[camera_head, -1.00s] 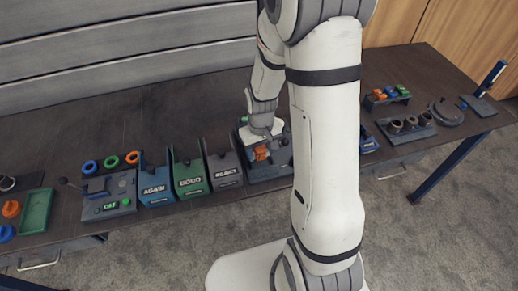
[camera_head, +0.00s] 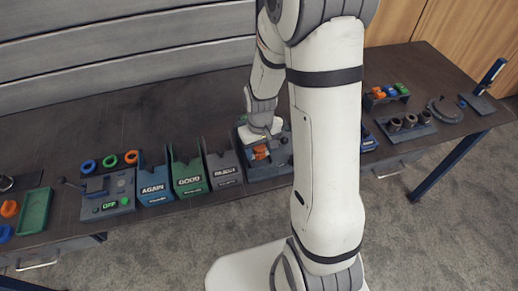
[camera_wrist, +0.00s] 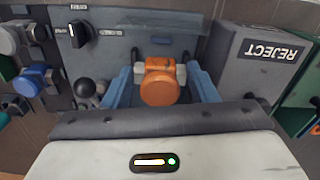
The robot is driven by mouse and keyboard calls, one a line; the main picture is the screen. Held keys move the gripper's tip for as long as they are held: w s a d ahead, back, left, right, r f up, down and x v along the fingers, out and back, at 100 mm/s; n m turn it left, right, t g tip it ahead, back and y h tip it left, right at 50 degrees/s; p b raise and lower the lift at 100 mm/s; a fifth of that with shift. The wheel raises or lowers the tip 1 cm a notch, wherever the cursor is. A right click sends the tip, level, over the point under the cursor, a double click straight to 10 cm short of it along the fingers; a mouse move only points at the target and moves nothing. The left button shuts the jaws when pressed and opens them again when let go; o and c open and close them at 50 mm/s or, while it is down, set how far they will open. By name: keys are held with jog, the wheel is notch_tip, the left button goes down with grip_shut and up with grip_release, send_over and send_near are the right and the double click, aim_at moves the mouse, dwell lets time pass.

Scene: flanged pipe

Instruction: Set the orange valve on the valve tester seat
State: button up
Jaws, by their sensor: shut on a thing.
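The orange valve (camera_wrist: 160,88) is in the middle of the wrist view, with a round orange end facing the camera and pale stubs at its sides. My gripper (camera_wrist: 161,90) is shut on it, with the blue fingers on either side. In the head view, the orange valve (camera_head: 260,152) shows just below my gripper (camera_head: 262,140). Both are at a dark grey-blue station (camera_head: 270,170) that looks like the valve tester. The seat is hidden, so I cannot tell whether the valve touches it.
The grey REJECT bin (camera_head: 224,171) stands close beside the station, then the green GOOD bin (camera_head: 190,182) and blue AGAIN bin (camera_head: 154,187). A black knob (camera_wrist: 80,33) and ball-ended lever (camera_wrist: 85,88) are near the valve.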

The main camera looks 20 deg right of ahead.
aim_at(261, 159)
jog(key=shift+f, duration=0.1)
jog(key=shift+f+b, duration=1.05)
jog(key=shift+f, duration=0.05)
jog(key=shift+f+b, duration=0.4)
jog(key=shift+f, duration=0.05)
jog(key=shift+s+f, duration=0.1)
jog(key=o, duration=1.1)
jog(key=shift+o, duration=0.6)
jog(key=shift+d, duration=0.1)
jog(key=shift+s+f, duration=0.1)
jog(key=shift+c, duration=0.4)
jog(key=shift+o, duration=0.8)
jog(key=shift+s, duration=0.1)
